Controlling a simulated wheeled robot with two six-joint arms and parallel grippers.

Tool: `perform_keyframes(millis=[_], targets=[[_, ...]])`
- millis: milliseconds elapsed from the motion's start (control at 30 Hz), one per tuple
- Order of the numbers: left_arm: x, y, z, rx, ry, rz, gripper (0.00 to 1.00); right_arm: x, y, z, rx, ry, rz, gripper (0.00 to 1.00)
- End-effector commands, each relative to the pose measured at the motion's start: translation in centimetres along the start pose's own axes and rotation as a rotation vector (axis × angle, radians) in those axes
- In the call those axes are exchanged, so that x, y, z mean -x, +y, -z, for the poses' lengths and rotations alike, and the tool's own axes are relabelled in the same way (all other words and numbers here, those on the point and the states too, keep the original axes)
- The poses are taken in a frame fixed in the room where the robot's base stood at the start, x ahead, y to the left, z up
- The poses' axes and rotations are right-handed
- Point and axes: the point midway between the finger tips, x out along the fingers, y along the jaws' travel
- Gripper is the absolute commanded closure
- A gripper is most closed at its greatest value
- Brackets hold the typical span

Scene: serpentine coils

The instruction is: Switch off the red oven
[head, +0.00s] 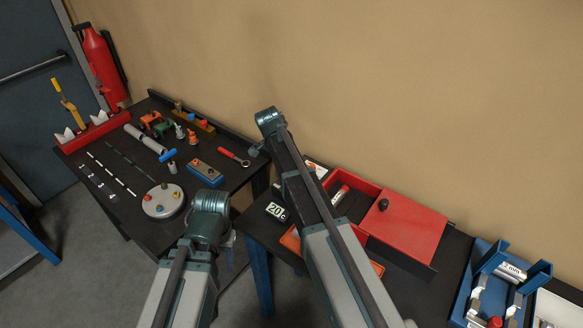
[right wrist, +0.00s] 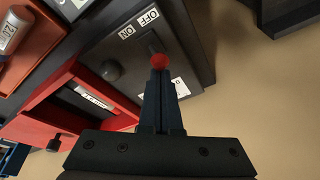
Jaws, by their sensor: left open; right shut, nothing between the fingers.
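The red oven (head: 414,230) is a red box with a black knob, at the right in the head view. Beside its red cover is an open bay with a tube (head: 340,195) inside. In the right wrist view a dark panel (right wrist: 190,45) carries ON and OFF labels and a lever with a red ball knob (right wrist: 159,61). My right gripper (right wrist: 160,72) is shut and empty, its tips right at the knob; whether they touch, I cannot tell. In the head view my right arm hides the lever. My left gripper (head: 228,240) is open and empty, partly hidden behind its wrist.
A display reading 20 C (head: 276,210) stands left of my right arm. A blue rack (head: 503,270) holds a labelled tube at the far right. The left table (head: 120,232) bears tools, a round grey dial plate (head: 163,201) and a blue box (head: 205,173). A wall rises behind.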

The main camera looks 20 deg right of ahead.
Motion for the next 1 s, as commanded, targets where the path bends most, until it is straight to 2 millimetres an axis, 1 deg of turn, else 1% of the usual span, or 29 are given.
perform_keyframes(millis=[267, 667, 1000], targets=[[0.1, 0.0, 0.0, 0.000, 0.000, 0.000, 0.50, 0.1, 0.1, 0.1, -0.001, -0.003, 0.003, 1.00], [1.7, -0.2, -0.1, 0.000, 0.000, 0.000, 0.50, 1.6, 0.0, 0.5, -0.001, -0.004, 0.004, 1.00], [1.6, -0.1, -0.1, 0.000, 0.000, 0.000, 0.50, 1.5, 0.0, 0.5, -0.001, -0.004, 0.004, 1.00]])
